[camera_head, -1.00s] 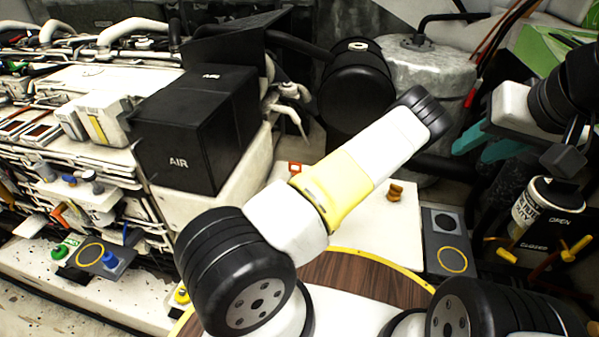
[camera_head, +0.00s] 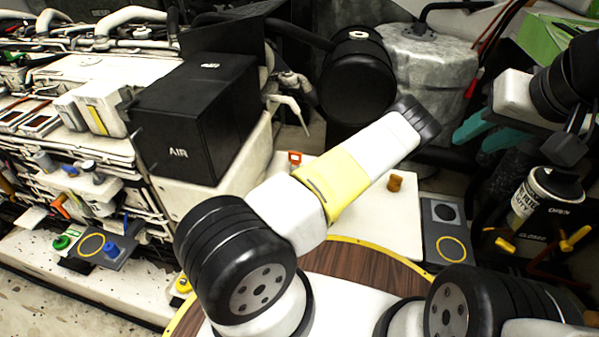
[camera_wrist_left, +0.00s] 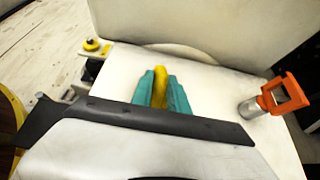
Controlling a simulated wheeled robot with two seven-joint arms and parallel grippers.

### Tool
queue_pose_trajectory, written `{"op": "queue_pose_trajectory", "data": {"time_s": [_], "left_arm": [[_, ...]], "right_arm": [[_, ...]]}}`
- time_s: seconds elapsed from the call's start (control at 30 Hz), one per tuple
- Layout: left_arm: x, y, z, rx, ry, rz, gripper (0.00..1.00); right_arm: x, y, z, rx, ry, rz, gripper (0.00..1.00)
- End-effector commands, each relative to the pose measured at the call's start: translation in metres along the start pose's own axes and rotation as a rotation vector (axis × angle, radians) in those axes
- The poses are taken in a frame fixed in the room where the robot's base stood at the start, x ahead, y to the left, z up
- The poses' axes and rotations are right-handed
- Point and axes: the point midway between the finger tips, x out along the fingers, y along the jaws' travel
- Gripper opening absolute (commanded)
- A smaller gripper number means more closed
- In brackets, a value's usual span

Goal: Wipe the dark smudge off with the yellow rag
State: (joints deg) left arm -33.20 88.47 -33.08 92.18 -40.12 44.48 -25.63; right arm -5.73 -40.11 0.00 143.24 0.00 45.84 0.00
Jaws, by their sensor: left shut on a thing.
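The yellow rag (camera_wrist_left: 160,90) shows as a small bunched piece between the teal fingers of my left gripper (camera_wrist_left: 162,94) in the left wrist view. The fingers are shut on it, above or against a white surface (camera_wrist_left: 205,82); I cannot tell whether it touches. In the head view my left gripper and the rag are hidden behind my arm. My right gripper (camera_head: 486,133) is at the right of the head view, with its teal fingers apart and nothing seen between them.
An orange-handled part (camera_wrist_left: 284,95) stands on the white surface right of my left gripper. A black AIR box (camera_head: 195,120) and a black cylinder (camera_head: 355,85) stand at the back.

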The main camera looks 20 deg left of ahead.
Motion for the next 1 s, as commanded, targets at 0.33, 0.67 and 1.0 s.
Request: {"op": "queue_pose_trajectory", "data": {"time_s": [0.33,0.67,1.0], "left_arm": [[0.0000,0.0000,0.0002,0.000,0.000,0.000,0.00],[0.0009,0.0001,-0.0013,0.000,0.000,0.000,0.00],[0.0024,0.0000,-0.0040,0.000,0.000,0.000,0.32]], "right_arm": [[0.0000,0.0000,0.0000,0.000,0.000,0.000,0.36],[0.0000,0.0000,0.0000,0.000,0.000,0.000,0.36],[0.0000,0.0000,0.0000,0.000,0.000,0.000,0.36]]}}
